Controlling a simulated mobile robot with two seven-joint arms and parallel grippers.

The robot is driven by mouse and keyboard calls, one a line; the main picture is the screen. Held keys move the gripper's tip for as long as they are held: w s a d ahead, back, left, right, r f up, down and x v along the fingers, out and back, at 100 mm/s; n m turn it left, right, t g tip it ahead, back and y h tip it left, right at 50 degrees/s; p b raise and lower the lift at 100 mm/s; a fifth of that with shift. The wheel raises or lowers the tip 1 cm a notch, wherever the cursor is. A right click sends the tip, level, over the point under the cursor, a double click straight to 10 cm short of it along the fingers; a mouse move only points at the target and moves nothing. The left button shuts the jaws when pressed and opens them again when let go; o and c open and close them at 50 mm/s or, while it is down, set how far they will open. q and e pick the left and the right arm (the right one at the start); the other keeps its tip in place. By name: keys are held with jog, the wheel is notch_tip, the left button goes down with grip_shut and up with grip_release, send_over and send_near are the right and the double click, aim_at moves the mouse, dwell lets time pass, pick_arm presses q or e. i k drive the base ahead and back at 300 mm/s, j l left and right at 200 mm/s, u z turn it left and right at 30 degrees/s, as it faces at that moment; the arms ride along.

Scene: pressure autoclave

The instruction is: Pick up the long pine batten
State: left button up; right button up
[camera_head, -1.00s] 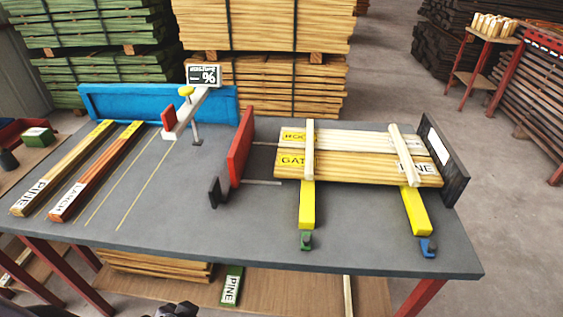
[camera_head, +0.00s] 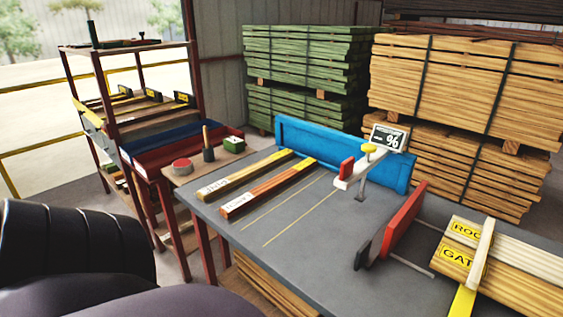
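The long pine batten (camera_head: 248,172) lies flat on the left part of the grey table (camera_head: 325,250). It is pale wood with a white label at its near end and a yellow far end by the blue fence (camera_head: 340,150). A redder batten (camera_head: 267,188), also labelled, lies parallel just right of it. Neither gripper is in view. Dark rounded links of my own arm fill the lower left, apart from the batten in the picture.
A moisture meter sign (camera_head: 388,138) stands by the fence. A red clamp plate (camera_head: 405,220) and clamped boards (camera_head: 510,280) are at the right. A shelf rack (camera_head: 130,125) stands behind. The table's middle is clear.

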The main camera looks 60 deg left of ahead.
aim_at(209, 192)
jog(key=u, duration=2.05)
jog(key=j+z, duration=0.1)
jog(key=z, duration=0.25)
jog(key=i+j+z, duration=0.1)
jog(key=z, duration=0.3)
jog(key=j+z, duration=0.1)
jog(key=z, duration=0.25)
jog(key=j+z, duration=0.6)
jog(key=j, duration=0.2)
jog(key=j+z, duration=0.3)
jog(key=j, duration=0.6)
jog(key=k+j, duration=0.1)
jog(key=j, duration=0.75)
jog(key=k+z, duration=0.05)
